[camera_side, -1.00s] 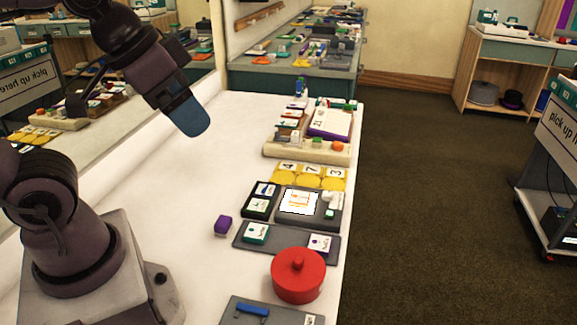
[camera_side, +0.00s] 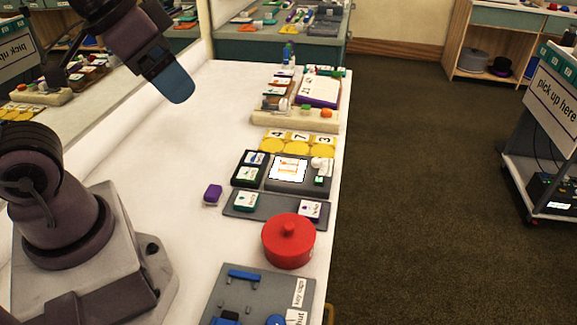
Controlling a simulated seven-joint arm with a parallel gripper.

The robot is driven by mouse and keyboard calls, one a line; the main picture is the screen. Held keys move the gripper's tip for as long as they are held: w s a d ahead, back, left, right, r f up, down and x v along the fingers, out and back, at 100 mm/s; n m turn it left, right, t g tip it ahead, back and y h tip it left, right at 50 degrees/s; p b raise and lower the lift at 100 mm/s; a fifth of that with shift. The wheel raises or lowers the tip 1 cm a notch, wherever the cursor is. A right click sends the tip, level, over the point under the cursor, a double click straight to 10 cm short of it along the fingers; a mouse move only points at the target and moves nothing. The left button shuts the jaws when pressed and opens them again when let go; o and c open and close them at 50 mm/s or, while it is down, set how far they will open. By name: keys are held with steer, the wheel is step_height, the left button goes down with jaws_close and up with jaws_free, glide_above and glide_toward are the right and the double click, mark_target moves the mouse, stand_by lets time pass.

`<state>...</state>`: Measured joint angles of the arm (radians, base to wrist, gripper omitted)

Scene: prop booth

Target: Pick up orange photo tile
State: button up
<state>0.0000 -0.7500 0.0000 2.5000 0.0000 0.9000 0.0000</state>
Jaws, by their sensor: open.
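A white tile with an orange print (camera_side: 288,169) lies on a dark grey tray (camera_side: 273,184) near the right part of the white table; it is the only tile showing an orange picture. My gripper (camera_side: 173,86), with a blue end, hangs above the table at the upper left, well apart from the tile. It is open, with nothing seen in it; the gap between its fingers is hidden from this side.
A black tray of small tiles (camera_side: 237,176) adjoins the grey tray on the left. Yellow number tiles (camera_side: 271,146) lie behind it. A purple block (camera_side: 212,194) and a red lidded pot (camera_side: 288,242) stand in front. The table's left part is clear.

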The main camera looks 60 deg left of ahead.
steer(key=shift+f, duration=0.1)
steer(key=n+g, duration=0.6)
steer(key=n, duration=0.3)
glide_above(289, 164)
step_height(289, 164, down, 20)
step_height(289, 164, down, 12)
steer(key=shift+f, duration=0.2)
steer(key=c, duration=1.1)
